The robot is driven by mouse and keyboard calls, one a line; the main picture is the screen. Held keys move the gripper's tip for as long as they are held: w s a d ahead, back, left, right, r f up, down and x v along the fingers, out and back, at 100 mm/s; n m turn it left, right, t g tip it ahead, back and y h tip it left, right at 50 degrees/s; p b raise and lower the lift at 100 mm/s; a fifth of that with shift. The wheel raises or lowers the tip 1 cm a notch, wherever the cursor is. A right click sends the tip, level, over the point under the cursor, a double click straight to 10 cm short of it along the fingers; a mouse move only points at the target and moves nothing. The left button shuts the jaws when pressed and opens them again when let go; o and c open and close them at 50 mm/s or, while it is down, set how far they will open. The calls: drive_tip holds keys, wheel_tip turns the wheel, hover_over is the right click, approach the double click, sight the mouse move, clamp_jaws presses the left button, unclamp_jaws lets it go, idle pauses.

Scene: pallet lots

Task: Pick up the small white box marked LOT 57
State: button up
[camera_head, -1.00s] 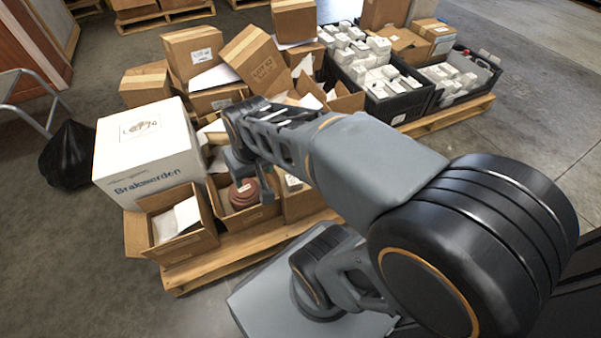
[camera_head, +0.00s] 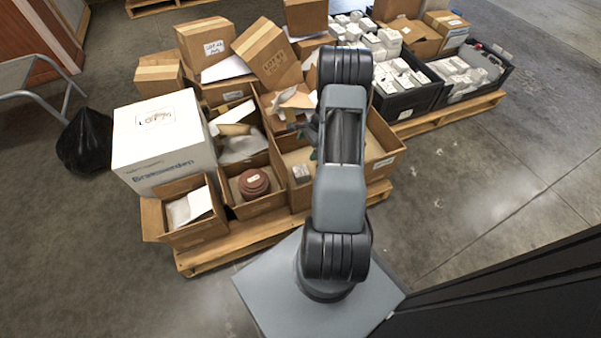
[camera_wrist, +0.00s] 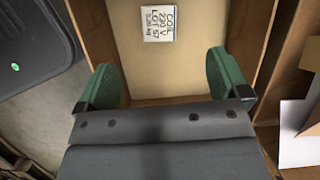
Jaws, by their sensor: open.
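The small white box (camera_wrist: 159,23) shows at the top of the wrist view, its top face printed "COIL 230 V LOT 57". It sits on the floor of an open cardboard carton (camera_wrist: 195,50). In the head view, a small pale box (camera_head: 301,173), apparently the same one, is in the front left corner of the large open carton (camera_head: 385,163). My gripper (camera_wrist: 163,75) is open and empty, its green-padded fingers apart over the carton, with the white box beyond the fingertips. In the head view my arm mostly hides the gripper.
A carton with a reddish-brown round stack (camera_head: 254,183) stands left of the large carton. A big white box (camera_head: 160,145) stands farther left. Carton walls surround the small box.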

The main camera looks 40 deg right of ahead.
sight(302, 170)
drive_tip(key=shift+m, duration=0.9)
drive_tip(key=f+b, duration=0.1)
drive_tip(key=f, duration=0.5)
drive_tip(key=f+b, duration=0.1)
drive_tip(key=f, duration=0.3)
drive_tip(key=shift+s+a+f+b, duration=0.1)
drive_tip(key=shift+a+b, duration=0.2)
drive_tip(key=shift+a, duration=0.05)
drive_tip(key=shift+b+x, duration=1.65)
drive_tip(key=shift+x, duration=1.6)
drive_tip(key=c, duration=1.1)
